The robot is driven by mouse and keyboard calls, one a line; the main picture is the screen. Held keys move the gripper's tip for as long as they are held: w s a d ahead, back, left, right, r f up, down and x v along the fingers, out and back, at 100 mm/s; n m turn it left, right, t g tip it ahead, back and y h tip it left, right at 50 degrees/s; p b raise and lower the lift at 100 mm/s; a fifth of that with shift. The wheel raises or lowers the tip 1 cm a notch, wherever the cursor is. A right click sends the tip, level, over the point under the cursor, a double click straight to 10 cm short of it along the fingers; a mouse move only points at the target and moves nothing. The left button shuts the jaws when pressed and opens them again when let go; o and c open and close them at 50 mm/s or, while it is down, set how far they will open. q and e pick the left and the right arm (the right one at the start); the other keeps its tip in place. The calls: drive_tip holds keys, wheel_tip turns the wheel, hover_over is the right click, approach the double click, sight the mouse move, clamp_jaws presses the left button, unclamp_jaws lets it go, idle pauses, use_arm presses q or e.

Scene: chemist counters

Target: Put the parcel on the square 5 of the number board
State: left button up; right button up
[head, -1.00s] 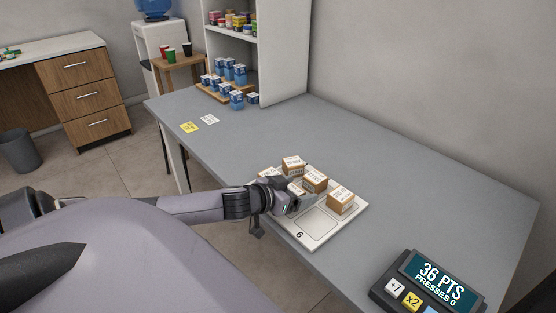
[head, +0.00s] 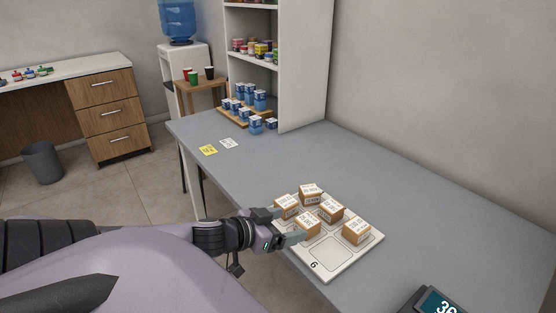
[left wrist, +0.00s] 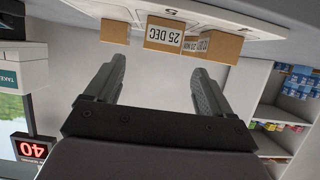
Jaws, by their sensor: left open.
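Several brown parcels with white labels stand on the white number board (head: 338,268) on the grey counter. The front-left parcel (head: 307,226) is closest to my left gripper (head: 288,225). My left gripper is open, at the board's left edge, with its fingers pointing toward that parcel. In the left wrist view, which is upside down, a parcel marked 25 DEC (left wrist: 172,35) shows beyond the gap between the fingers (left wrist: 160,85), apart from them. A printed 5 (left wrist: 170,12) shows on the board close by it. Square 6 (head: 325,252) is empty. My right gripper is out of view.
Other parcels (head: 356,231) stand close together on the board. A points device (head: 440,302) is at the front right. The counter's middle is clear.

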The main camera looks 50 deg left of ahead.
use_arm(q)
drive_tip(key=s+d+f+g, duration=0.1)
drive_tip(key=s+d+f, duration=0.4)
drive_tip(key=d+f, duration=0.3)
drive_tip(key=s+d+f+m+g+h, duration=0.1)
drive_tip(key=s+d+f+g, duration=0.1)
drive_tip(key=s+d+f, duration=0.4)
drive_tip(key=d+f, duration=0.2)
drive_tip(key=d, duration=0.2)
drive_tip(key=shift+s+d+m, duration=0.3)
drive_tip(key=shift+d, duration=0.1)
idle(0.5)
